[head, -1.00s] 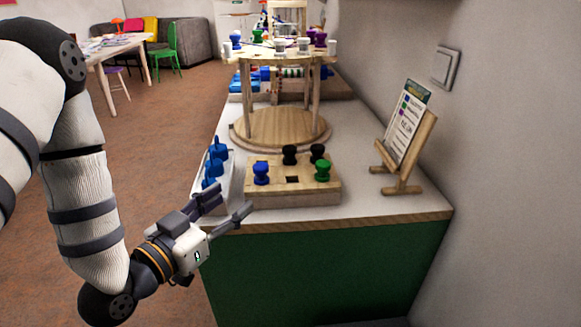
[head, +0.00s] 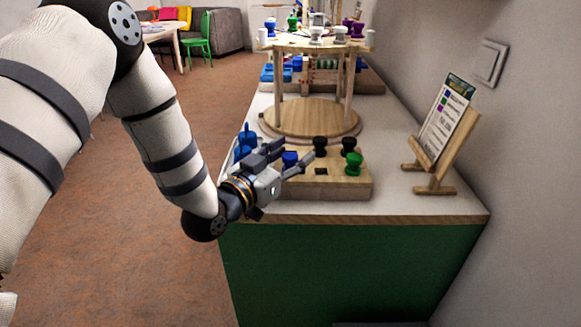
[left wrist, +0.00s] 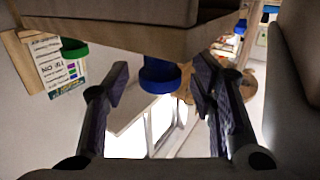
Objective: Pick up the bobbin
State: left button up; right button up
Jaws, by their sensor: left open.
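A blue bobbin (head: 290,158) stands at the left front of a wooden board (head: 340,187). Two black bobbins (head: 320,144) (head: 349,145) and a green bobbin (head: 353,163) stand on the same board. My left gripper (head: 295,153) is open at the board's left side, its fingers pointing at the blue bobbin. In the left wrist view, which looks upside down, the blue bobbin (left wrist: 160,77) appears between the two spread fingers. I cannot tell whether they touch it. The green bobbin (left wrist: 75,50) shows at the left there. My right gripper is not in view.
Blue pieces (head: 245,137) stand left of the board, partly behind my gripper. A round two-level wooden stand (head: 312,117) with bobbins on top rises behind the board. A card on an easel (head: 440,130) stands at the right. The counter (head: 395,203) is clear between board and easel.

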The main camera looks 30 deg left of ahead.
pick_arm(q)
grip_shut()
jog(key=shift+r, duration=0.1)
